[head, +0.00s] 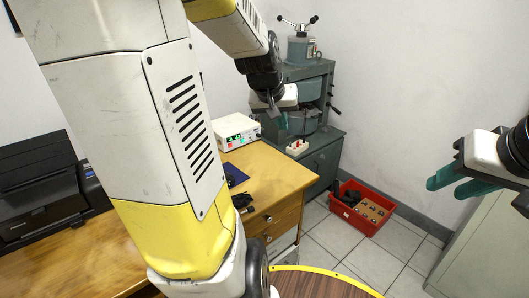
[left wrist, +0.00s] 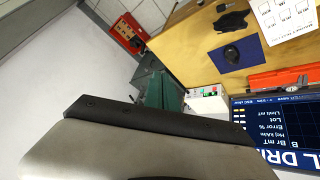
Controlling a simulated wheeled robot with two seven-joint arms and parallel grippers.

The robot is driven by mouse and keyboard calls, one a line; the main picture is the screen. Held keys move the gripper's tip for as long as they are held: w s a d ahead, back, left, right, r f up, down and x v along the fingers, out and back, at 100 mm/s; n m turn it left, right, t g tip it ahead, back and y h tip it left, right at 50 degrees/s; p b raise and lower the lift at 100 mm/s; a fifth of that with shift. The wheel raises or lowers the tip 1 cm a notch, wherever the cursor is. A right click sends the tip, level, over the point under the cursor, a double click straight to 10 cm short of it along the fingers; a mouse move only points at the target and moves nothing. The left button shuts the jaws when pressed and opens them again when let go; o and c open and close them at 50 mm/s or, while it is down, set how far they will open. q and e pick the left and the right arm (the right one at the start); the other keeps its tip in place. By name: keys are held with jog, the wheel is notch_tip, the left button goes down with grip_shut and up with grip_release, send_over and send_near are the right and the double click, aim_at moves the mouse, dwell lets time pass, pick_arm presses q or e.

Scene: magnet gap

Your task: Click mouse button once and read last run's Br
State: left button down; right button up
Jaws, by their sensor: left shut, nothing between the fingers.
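The dark mouse (left wrist: 231,54) lies on a blue mat (left wrist: 215,62) on the wooden desk in the left wrist view. In the head view my arm hides much of the mat (head: 238,176). A dark screen (left wrist: 285,112) shows upside down at the right of the left wrist view, with row labels including Br mT; I can read no Br value. My left gripper (head: 282,120) is shut and empty, above the desk's far right corner. Its green fingers (left wrist: 165,93) point away from the mouse in the picture. My right gripper (head: 455,184) is open and empty at the far right.
A white instrument (head: 237,132) with a lit display stands at the desk's back. A green-grey machine (head: 305,85) is behind it. A red bin (head: 361,207) with parts sits on the tiled floor. A black printer (head: 45,195) is at left.

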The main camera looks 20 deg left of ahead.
pick_arm(q)
jog(key=w+a+f+n, duration=0.4)
jog(key=w+a+f, duration=0.6)
jog(key=a, duration=0.3)
jog(key=w+a+f+n+t+y, duration=0.1)
jog(key=a+f+n, duration=0.1)
jog(key=a+f, duration=0.4)
jog(key=a+f+n+t+y, duration=0.1)
jog(key=a+f+n, duration=0.2)
jog(key=a, duration=0.9)
notch_tip(320, 180, down, 3)
jog(key=shift+w+f+y, duration=0.2)
jog(key=shift+w+y, duration=0.1)
jog(key=shift+w, duration=0.05)
jog(key=shift+f, duration=4.45)
jog(key=shift+f, duration=0.15)
jog(key=shift+f, duration=0.25)
jog(key=shift+s+d+f, duration=0.15)
jog(key=shift+f, duration=0.5)
jog(key=shift+r, duration=0.1)
